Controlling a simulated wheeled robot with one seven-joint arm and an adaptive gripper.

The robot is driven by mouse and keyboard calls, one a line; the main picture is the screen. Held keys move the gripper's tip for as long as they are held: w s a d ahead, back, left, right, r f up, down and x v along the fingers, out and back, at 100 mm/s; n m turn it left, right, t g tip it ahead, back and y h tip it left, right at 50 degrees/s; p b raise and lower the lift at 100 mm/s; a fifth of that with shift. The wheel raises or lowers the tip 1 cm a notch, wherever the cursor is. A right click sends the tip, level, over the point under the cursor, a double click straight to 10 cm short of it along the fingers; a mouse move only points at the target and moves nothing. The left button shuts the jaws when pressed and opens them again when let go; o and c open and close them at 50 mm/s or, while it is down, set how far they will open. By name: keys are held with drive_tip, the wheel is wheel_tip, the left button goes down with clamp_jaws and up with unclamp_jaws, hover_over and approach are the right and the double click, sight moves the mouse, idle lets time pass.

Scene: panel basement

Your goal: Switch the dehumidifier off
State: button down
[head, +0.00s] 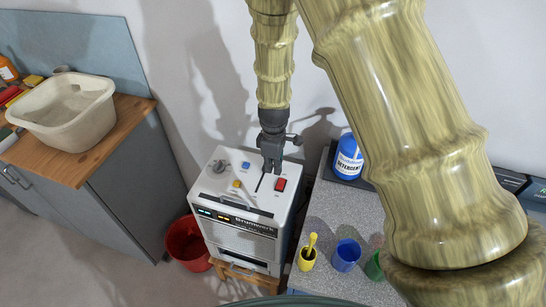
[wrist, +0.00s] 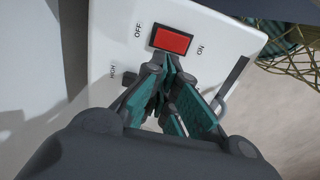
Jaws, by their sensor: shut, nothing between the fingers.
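The dehumidifier (head: 270,222) is a white box with a control panel on top and lit green and orange indicators on its front edge. A red rocker switch (head: 280,184) sits at the right of the panel. The switch also shows in the wrist view (wrist: 172,39), with OFF printed on its left and ON on its right. I cannot tell which side is pressed. My gripper (head: 270,172) is shut and empty, pointing down over the panel beside the switch. In the wrist view its fingertips (wrist: 164,70) appear just below the switch; contact is unclear.
The panel also bears a grey knob (head: 218,167), a blue button (head: 246,165) and a yellow button (head: 237,184). A counter (head: 325,203) at right holds a detergent bottle (head: 348,158) and coloured cups (head: 346,255). A red bucket (head: 187,244) stands at left.

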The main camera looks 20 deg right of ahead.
sight(276, 186)
drive_tip(key=shift+s+f+p, duration=0.35)
drive_tip(key=shift+s+f, duration=0.1)
drive_tip(key=shift+s, duration=0.3)
drive_tip(key=shift+s+d+f+t+p, duration=0.15)
drive_tip(key=shift+s+f+p, duration=0.1)
drive_tip(key=shift+s, duration=0.5)
drive_tip(key=shift+s+f+t+p, duration=0.15)
drive_tip(key=shift+s+p, duration=0.1)
drive_tip(key=shift+s, duration=0.5)
drive_tip(key=w+f, duration=0.2)
drive_tip(key=shift+w+f, duration=0.25)
drive_tip(key=shift+w, duration=0.05)
drive_tip(key=shift+a+r, duration=0.2)
drive_tip(key=shift+s+d+r, duration=0.25)
drive_tip(key=shift+r, duration=0.15)
drive_tip(key=shift+w+d+f, duration=0.2)
drive_tip(key=shift+w+d, duration=0.05)
drive_tip(key=shift+w, duration=0.45)
drive_tip(key=shift+s+r, duration=0.2)
drive_tip(key=shift+r, duration=0.05)
drive_tip(key=shift+w+f, duration=0.1)
drive_tip(key=shift+p, duration=0.3)
